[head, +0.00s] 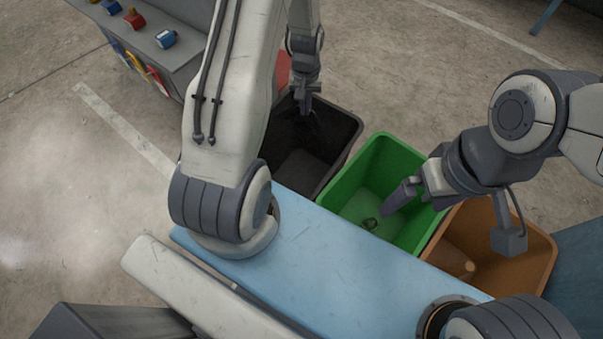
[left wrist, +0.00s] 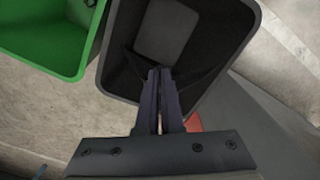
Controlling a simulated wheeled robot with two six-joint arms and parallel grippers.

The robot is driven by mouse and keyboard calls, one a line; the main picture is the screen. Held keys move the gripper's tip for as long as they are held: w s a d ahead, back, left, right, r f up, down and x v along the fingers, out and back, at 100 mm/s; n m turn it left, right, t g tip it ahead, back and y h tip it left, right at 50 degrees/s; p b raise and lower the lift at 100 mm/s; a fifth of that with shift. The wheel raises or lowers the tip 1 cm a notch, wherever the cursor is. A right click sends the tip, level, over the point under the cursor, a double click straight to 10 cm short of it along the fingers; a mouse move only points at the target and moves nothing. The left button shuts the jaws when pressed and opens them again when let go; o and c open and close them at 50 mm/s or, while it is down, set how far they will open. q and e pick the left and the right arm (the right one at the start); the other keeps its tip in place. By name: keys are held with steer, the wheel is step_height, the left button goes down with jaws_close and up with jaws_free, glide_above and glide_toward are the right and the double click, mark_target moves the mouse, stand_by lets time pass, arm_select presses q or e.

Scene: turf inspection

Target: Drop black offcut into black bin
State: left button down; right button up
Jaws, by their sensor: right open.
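The black bin (head: 345,150) stands beyond the blue bench, left of the green bin; it also fills the middle of the left wrist view (left wrist: 235,45). My left gripper (head: 307,100) points down over the black bin. In the left wrist view its fingers (left wrist: 160,72) are close together on the black offcut (left wrist: 188,84), a thin dark piece spreading to both sides of the tips. The offcut is hard to tell from the dark bin in the head view. My right gripper (head: 455,212) is open and empty over the green and brown bins.
The brown bin (head: 535,250) holds a brown piece (head: 462,264). The blue bench top (head: 320,260) is bare. A grey cabinet (head: 170,62) with coloured items stands at the upper left.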

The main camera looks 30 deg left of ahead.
arm_select(q)
steer(key=a+f+n+b, duration=0.1)
steer(key=a+f+b, duration=0.1)
steer(key=f+b, duration=0.6)
steer(key=w+a+f+n+b, duration=0.1)
steer(key=a+f+b, duration=0.2)
steer(key=f+b, duration=0.6)
step_height(320, 180, down, 3)
steer(key=shift+w, duration=0.15)
jaws_free()
steer(key=shift+r, duration=0.15)
step_height(320, 180, up, 5)
steer(key=p, duration=0.5)
steer(key=shift+r, duration=0.15)
